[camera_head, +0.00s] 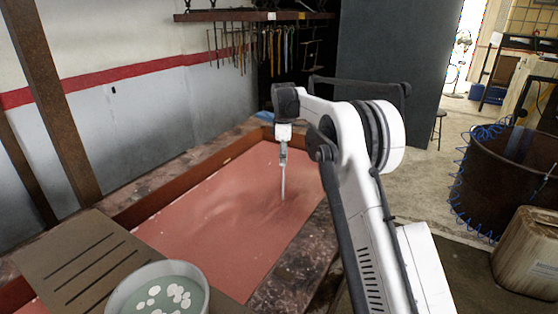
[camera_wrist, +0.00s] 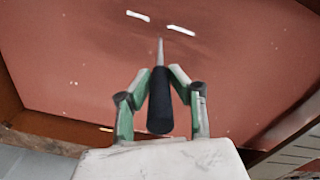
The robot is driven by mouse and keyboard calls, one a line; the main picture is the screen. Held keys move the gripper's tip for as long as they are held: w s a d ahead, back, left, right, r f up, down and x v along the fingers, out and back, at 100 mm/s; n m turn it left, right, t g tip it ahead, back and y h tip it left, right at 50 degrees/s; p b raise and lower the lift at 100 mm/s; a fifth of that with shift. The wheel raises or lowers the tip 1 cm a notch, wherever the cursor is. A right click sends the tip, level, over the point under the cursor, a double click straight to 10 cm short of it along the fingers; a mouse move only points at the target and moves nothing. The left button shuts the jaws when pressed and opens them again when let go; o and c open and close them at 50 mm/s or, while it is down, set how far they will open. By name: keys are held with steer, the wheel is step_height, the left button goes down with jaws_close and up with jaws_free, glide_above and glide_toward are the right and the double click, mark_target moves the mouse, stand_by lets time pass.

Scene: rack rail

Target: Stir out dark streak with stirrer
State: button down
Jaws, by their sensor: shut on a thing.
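My gripper (camera_head: 283,153) is shut on the stirrer (camera_head: 283,184), whose pale shaft points down into the red-brown liquid in the vat (camera_head: 132,213). In the wrist view the stirrer's dark handle (camera_wrist: 160,103) sits between the green-grey fingers of my gripper (camera_wrist: 159,86). The stirrer's tip reaches the liquid's surface, and its end cannot be made out. A dark streak (camera_head: 262,196) shows faintly in the liquid around the stirrer. It also shows as a darker patch in the wrist view (camera_wrist: 140,36).
A slotted board (camera_head: 75,258) and a pot of green liquid with white discs (camera_head: 160,291) stand at the near left. Tools hang from a shelf (camera_head: 255,15) behind the vat. A rusty drum (camera_head: 500,185) and a cardboard box (camera_head: 527,253) stand at the right.

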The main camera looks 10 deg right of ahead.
steer(key=shift+w+d, duration=0.1)
steer(key=w+d+p, duration=0.7)
steer(key=p, duration=0.1)
steer(key=s+a+b, duration=1.2)
steer(key=s+a, duration=0.2)
steer(key=s, duration=0.1)
steer(key=w+d+p, duration=0.1)
steer(key=w+d, duration=0.2)
steer(key=w, duration=0.1)
steer(key=w+d+p, duration=0.1)
steer(key=w+d, duration=0.3)
steer(key=shift+s, duration=0.1)
stand_by(1.0)
steer(key=shift+a, duration=0.1)
